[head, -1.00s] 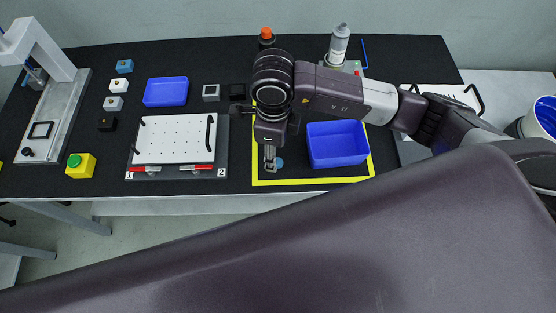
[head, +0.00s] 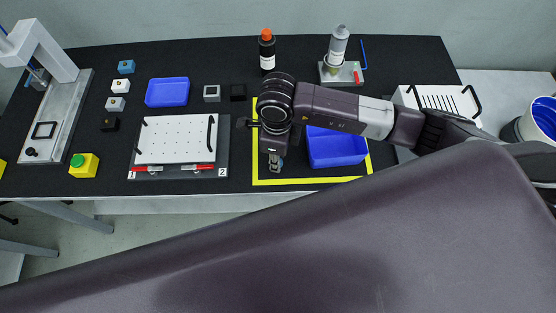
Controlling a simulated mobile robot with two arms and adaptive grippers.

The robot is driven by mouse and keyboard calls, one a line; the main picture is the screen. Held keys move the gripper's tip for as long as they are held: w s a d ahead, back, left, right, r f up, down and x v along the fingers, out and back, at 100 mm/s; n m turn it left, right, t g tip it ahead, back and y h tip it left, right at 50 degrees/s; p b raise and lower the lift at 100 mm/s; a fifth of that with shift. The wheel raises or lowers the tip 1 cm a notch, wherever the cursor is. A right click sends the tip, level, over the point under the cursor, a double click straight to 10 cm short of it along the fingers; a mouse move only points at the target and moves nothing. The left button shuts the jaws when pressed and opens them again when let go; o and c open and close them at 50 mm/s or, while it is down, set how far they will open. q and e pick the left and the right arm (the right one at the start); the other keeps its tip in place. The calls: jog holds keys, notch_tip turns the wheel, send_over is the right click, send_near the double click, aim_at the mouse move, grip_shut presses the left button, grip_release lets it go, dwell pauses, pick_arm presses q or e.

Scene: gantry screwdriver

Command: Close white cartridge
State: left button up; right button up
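The white cartridge (head: 338,45) stands upright in a grey holder (head: 328,74) at the back of the table. Its top end looks narrow and grey; it is too small to tell whether a cap is on it. My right gripper (head: 275,166) points down inside the yellow-taped area, left of the blue bin and well in front of the cartridge. A small blue-grey round thing shows at its fingertips, mostly hidden. Whether the fingers are shut on it cannot be told. My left gripper is not in view.
A black bottle with an orange cap (head: 267,52) stands left of the holder. A blue bin (head: 337,150) lies beneath my forearm. A white perforated plate (head: 176,139) lies to the left. A slotted white box (head: 440,98) is at right. Small cubes and another blue bin (head: 167,92) are back left.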

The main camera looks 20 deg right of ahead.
jog(key=shift+c, duration=0.2)
jog(key=shift+w+r, duration=0.1)
jog(key=shift+r, duration=0.4)
notch_tip(320, 180, up, 19)
jog(key=b, duration=0.1)
dwell(0.3)
